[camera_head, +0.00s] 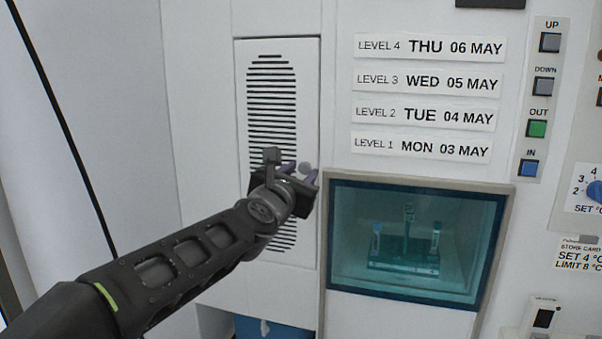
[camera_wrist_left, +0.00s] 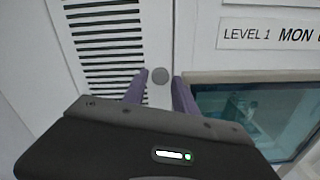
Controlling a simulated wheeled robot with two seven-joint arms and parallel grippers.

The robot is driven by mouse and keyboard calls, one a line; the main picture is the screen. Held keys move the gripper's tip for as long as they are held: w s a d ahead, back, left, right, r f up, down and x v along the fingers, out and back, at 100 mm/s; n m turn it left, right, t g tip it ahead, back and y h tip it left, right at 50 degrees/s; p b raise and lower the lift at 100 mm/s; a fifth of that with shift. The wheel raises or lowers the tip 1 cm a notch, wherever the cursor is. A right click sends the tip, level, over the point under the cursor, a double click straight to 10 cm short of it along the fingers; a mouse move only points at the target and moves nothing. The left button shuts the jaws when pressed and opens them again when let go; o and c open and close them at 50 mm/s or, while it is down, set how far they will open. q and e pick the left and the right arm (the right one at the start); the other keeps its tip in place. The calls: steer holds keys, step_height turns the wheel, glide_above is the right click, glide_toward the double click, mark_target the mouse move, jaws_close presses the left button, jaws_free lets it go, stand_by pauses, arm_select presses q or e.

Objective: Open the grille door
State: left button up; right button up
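The grille door (camera_head: 283,80) is a tall narrow white panel with black horizontal slots, and it looks closed in the head view. Its slots also show in the left wrist view (camera_wrist_left: 105,40). A round grey knob (camera_head: 304,168) sits near its right edge, and the knob (camera_wrist_left: 160,76) also shows in the left wrist view. My left gripper (camera_head: 300,174) is in front of the door at the knob. Its two purple fingers (camera_wrist_left: 159,90) are apart, one on each side of the knob; I cannot tell whether they touch it. My right gripper is not in view.
A teal glass window (camera_head: 345,200) with a tube rack (camera_head: 403,262) behind it is to the right of the door. Level labels (camera_head: 430,48) and a column of buttons (camera_head: 537,128) are further right. A blue thing (camera_head: 268,329) shows below the door.

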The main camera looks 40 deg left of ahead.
arm_select(q)
steer(key=shift+w+a, duration=0.1)
steer(key=shift+w, duration=0.15)
jaws_close()
stand_by(1.4)
